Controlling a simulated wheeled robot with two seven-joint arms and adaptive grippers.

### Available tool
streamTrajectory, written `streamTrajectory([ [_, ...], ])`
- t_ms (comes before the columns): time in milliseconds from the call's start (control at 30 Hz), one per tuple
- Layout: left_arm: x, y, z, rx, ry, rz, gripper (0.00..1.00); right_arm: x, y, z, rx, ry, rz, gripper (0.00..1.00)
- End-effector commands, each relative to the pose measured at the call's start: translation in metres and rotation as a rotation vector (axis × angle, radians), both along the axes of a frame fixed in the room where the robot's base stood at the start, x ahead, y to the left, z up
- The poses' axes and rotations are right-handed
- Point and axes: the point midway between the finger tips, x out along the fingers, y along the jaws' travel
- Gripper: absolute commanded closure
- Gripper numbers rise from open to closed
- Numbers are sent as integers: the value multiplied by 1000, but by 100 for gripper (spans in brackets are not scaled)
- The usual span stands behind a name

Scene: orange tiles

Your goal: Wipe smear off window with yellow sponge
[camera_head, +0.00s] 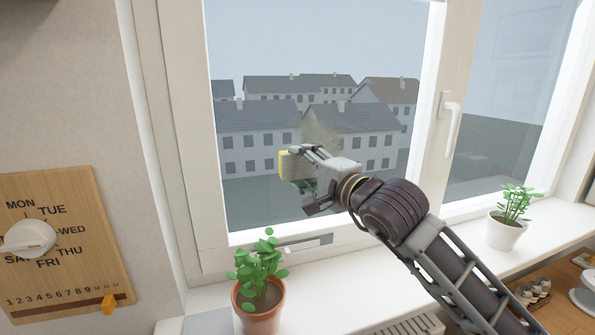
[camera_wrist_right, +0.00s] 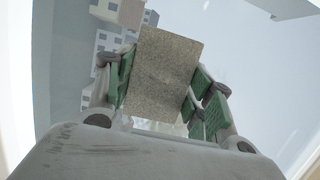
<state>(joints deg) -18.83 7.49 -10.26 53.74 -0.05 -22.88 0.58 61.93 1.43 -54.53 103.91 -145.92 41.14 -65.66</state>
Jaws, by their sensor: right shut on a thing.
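My right gripper (camera_head: 303,172) reaches in from the lower right and is in front of the left window pane (camera_head: 300,45). It is shut on the sponge (camera_head: 284,164), whose yellow edge shows at the left of the fingers. In the right wrist view the sponge's grey-brown rough face (camera_wrist_right: 165,75) sits between the green finger pads. A faint brownish smear (camera_head: 322,136) shows on the glass just above and right of the gripper. I cannot tell whether the sponge touches the glass. My left gripper is not in view.
A potted plant in a terracotta pot (camera_head: 258,300) stands on the sill (camera_head: 340,280) below the pane. A plant in a white pot (camera_head: 504,232) stands at the right. A window handle (camera_head: 450,120) juts from the frame. A wooden calendar board (camera_head: 62,245) hangs at the left.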

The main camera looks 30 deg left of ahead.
Motion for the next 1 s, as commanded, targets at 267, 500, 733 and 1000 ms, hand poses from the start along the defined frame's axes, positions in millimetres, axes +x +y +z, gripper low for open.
streamTrajectory([
  [267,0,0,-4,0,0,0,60,6,-6,0,0,1,0,66],
  [500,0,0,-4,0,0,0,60,6,-6,0,0,1,0,66],
  [733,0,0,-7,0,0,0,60,11,-9,-1,-1,0,-1,66],
  [1000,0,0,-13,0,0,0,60,23,-18,-1,0,0,-2,66],
])
